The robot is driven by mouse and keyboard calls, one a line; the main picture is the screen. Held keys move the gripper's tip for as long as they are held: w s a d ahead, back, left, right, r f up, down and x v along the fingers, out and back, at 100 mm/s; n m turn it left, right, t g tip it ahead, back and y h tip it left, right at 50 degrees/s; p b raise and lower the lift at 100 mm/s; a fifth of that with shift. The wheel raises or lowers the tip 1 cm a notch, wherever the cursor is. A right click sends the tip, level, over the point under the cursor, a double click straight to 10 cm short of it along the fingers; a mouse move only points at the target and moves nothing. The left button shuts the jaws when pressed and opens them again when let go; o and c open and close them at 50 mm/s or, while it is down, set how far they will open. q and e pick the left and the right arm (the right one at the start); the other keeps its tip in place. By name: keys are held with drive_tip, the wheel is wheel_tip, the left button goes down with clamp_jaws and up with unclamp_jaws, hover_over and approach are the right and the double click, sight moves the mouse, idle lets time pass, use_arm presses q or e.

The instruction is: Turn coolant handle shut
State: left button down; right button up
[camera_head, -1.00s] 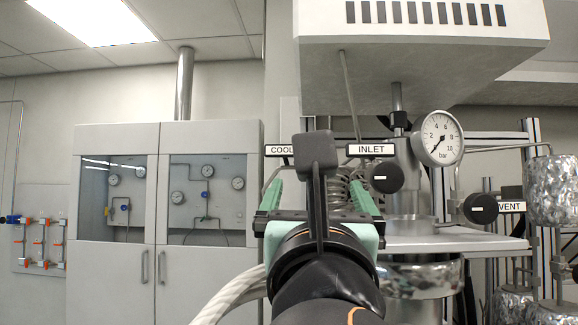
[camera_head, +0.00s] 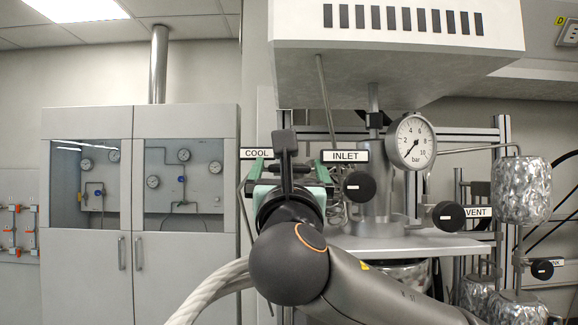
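The white COOL label (camera_head: 257,154) hangs on the reactor frame, left of the INLET label (camera_head: 345,156). The coolant handle itself does not show; my gripper and its mount cover the space just right of and below the label. My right gripper (camera_head: 290,168), on the arm coming in from the lower right, points away from me at this spot. Its two green fingers stand wide apart, one under the COOL label and one left of the INLET label. I see nothing held between them, though the black mount hides part of the gap. My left gripper is out of view.
A black INLET knob (camera_head: 359,186) is close right of my gripper. A pressure gauge (camera_head: 411,142), a VENT knob (camera_head: 447,216) and a foil-wrapped vessel (camera_head: 521,190) are farther right. A grey housing (camera_head: 400,50) hangs above. A grey cabinet (camera_head: 90,270) stands at left.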

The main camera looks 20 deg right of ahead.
drive_tip(key=c, duration=1.2)
drive_tip(key=shift+m, duration=0.4)
drive_tip(key=m+g+h+b, duration=0.1)
drive_tip(key=m+h+b, duration=0.1)
drive_tip(key=m, duration=0.1)
drive_tip(key=shift+f+m, duration=0.15)
drive_tip(key=shift+m, duration=0.25)
drive_tip(key=m+g+h+b, duration=0.1)
drive_tip(key=m, duration=0.2)
drive_tip(key=m+g+h+b, duration=0.1)
drive_tip(key=m, duration=0.2)
drive_tip(key=m+g+h, duration=0.1)
drive_tip(key=m+g, duration=0.1)
drive_tip(key=m, duration=0.3)
drive_tip(key=shift+m, duration=0.4)
drive_tip(key=m+g, duration=0.1)
drive_tip(key=m, duration=0.1)
drive_tip(key=m+g, duration=0.1)
drive_tip(key=m, duration=0.2)
drive_tip(key=shift+g+p, duration=0.3)
drive_tip(key=shift+p, duration=0.1)
drive_tip(key=shift+m, duration=0.4)
